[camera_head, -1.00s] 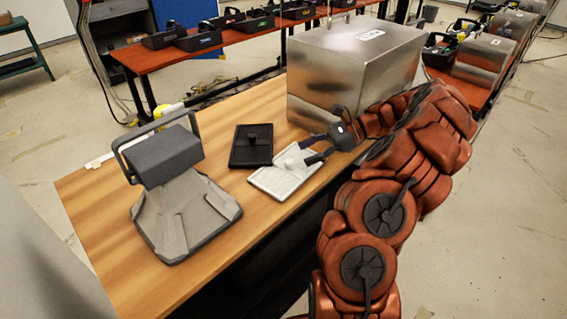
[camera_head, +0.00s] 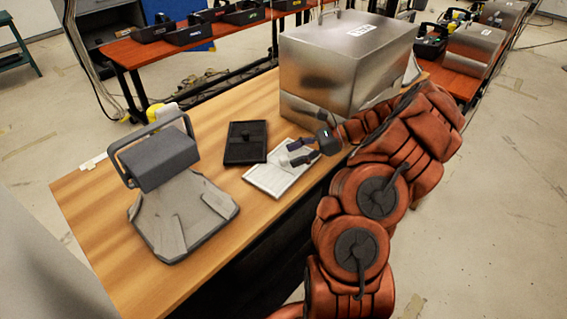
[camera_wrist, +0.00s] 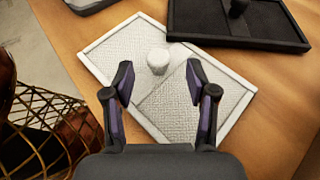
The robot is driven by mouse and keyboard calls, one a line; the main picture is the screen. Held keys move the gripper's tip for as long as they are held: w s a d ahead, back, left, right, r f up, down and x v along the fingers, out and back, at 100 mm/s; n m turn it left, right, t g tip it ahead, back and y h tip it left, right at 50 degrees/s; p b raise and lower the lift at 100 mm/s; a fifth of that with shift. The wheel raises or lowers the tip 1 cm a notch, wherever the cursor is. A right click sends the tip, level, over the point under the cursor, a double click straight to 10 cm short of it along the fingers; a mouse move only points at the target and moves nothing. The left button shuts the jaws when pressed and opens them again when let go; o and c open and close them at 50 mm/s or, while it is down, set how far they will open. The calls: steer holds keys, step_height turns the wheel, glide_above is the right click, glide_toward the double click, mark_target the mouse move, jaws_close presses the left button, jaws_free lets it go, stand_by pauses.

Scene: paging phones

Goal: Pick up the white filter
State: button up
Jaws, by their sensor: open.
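The white filter (camera_head: 274,180) is a flat, textured white panel with a pale rim, lying on the wooden table near its front edge. In the wrist view, the white filter (camera_wrist: 187,108) shows a round white knob (camera_wrist: 158,61) near its middle. My gripper (camera_head: 288,154) is above the far right part of the filter. Its fingers (camera_wrist: 158,78) are spread apart, with the knob between and just beyond the tips in the wrist picture. Nothing is held. The exact height above the filter is hard to tell.
A black filter-like tray (camera_head: 246,142) with a black knob lies just behind the white one. A grey device with a handle (camera_head: 165,160) stands at left. A large metal box (camera_head: 345,70) stands close behind my arm. Bare table (camera_head: 100,215) shows at left.

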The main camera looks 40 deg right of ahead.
mark_target(283, 162)
steer(key=shift+r+p+x, duration=0.2)
steer(key=shift+p+x, duration=0.2)
steer(key=shift+x, duration=0.7)
steer(key=shift+w+a+f, duration=0.1)
steer(key=shift+a+f, duration=0.2)
steer(key=shift+a, duration=0.05)
steer(key=shift+c, duration=0.4)
jaws_close()
